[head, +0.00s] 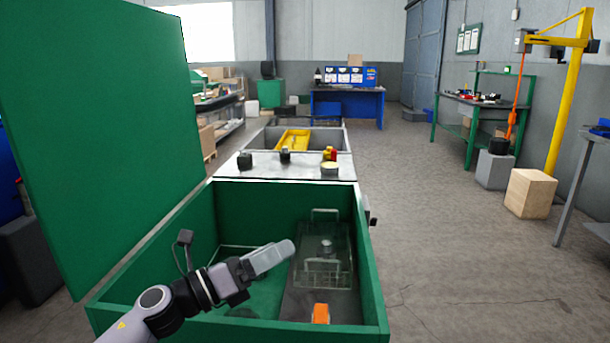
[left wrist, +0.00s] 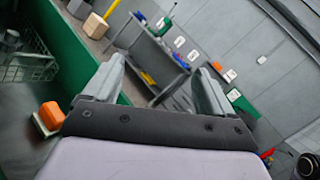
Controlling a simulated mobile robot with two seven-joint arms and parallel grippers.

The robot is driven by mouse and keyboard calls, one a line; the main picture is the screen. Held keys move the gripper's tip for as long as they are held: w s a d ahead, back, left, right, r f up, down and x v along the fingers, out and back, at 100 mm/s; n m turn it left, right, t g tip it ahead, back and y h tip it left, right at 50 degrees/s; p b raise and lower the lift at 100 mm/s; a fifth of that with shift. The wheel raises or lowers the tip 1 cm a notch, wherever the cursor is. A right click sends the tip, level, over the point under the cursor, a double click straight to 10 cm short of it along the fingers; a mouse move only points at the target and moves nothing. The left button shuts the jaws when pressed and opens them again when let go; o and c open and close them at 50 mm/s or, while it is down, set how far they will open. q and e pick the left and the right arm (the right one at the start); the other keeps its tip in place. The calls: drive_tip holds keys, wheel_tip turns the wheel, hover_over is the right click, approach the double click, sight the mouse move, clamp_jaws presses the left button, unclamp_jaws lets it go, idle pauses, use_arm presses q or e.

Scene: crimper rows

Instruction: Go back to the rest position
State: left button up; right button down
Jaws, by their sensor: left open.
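My left gripper (head: 270,257) reaches in from the lower left over the open green box (head: 370,290). Its two fingers stand apart with nothing between them, as the left wrist view (left wrist: 160,95) shows. Inside the box are a wire basket (head: 328,273) and an orange object (head: 320,313). The orange object also shows at the left of the left wrist view (left wrist: 51,115), apart from the fingers. My right gripper is in neither view.
The raised green lid (head: 100,130) stands at the left. Behind the box is a grey top (head: 305,167) with several small items, then a bin with a yellow object (head: 293,139). A wooden block (head: 530,193) stands at the right. The floor between is clear.

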use_arm(q)
drive_tip(key=s+a+f+n+t+y, duration=0.2)
drive_tip(key=s+a+f+n+y, duration=0.35)
drive_tip(key=n, duration=0.85)
drive_tip(key=s+a+f+n+t+y, duration=0.3)
drive_tip(key=a+f+n+y, duration=0.45)
drive_tip(key=n+y, duration=0.5)
drive_tip(key=s+a+f+n+g, duration=0.1)
drive_tip(key=s+f+n+g, duration=0.3)
drive_tip(key=s, duration=0.4)
drive_tip(key=s+a+f+n+g+h, duration=0.15)
drive_tip(key=s+f+n+g, duration=0.25)
drive_tip(key=s, duration=0.5)
drive_tip(key=s+a+f+n+g+y, duration=0.15)
drive_tip(key=s+f+n+g, duration=0.25)
drive_tip(key=s, duration=0.4)
drive_tip(key=w+d+f+t+h+b, duration=0.25)
drive_tip(key=f+b, duration=0.25)
drive_tip(key=f, duration=0.3)
drive_tip(key=w+d+f+t+h+b, duration=0.1)
drive_tip(key=w+f+t+b, duration=0.35)
drive_tip(key=f, duration=0.35)
wheel_tip(320, 180, up, 16)
drive_tip(key=s+p, duration=0.1)
drive_tip(key=p, duration=1.7)
drive_tip(key=shift+s+a+f, duration=0.15)
drive_tip(key=shift+a, duration=0.3)
drive_tip(key=shift+y, duration=0.25)
